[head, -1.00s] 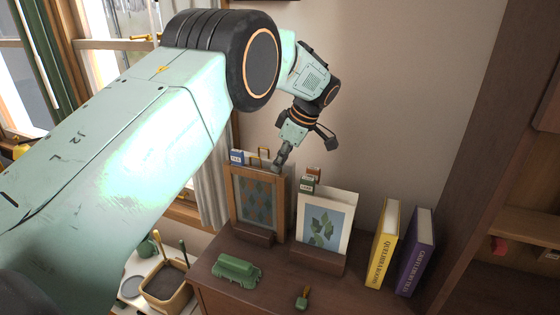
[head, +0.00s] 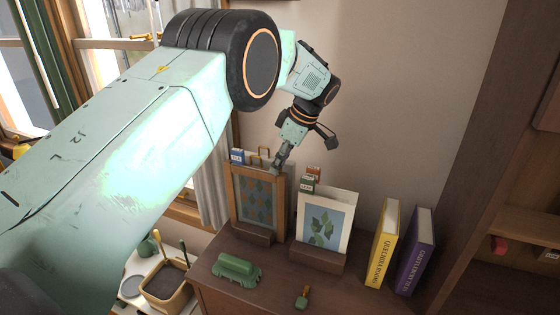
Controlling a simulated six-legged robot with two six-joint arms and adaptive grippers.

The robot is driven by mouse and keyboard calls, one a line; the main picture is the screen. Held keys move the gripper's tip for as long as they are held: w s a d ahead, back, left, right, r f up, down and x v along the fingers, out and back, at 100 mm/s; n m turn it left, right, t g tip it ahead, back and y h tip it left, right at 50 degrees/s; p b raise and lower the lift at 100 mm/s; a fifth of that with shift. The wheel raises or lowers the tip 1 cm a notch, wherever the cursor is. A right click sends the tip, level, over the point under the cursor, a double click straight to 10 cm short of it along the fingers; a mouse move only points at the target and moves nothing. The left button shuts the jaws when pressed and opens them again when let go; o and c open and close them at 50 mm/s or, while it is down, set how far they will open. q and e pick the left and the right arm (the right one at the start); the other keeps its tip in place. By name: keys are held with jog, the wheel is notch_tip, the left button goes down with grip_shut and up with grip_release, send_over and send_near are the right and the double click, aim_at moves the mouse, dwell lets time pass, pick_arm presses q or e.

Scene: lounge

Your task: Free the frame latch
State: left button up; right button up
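A wooden picture frame (head: 283,212) with a diamond-patterned panel stands upright in a wooden holder (head: 250,233) on the dark cabinet. Small brass-coloured and blue parts (head: 237,157) show along its top edge. I cannot tell which of them is the latch. My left gripper (head: 276,168) reaches down from above, its fingertips at the frame's upper right corner. I cannot tell if they touch it. Its dark fingers appear as one narrow shape, so any gap between them is hidden. My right gripper is not in view.
A leaf print (head: 322,222) stands just right of the frame. Yellow (head: 383,245) and purple (head: 415,252) books stand further right. A green object (head: 237,268) and a small green-and-brass item (head: 302,298) lie in front on the cabinet top. My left arm covers much of the left side.

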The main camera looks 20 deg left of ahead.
pick_arm(q)
jog(key=v, duration=1.2)
jog(key=shift+s+a+f, duration=0.1)
jog(key=shift+s, duration=0.05)
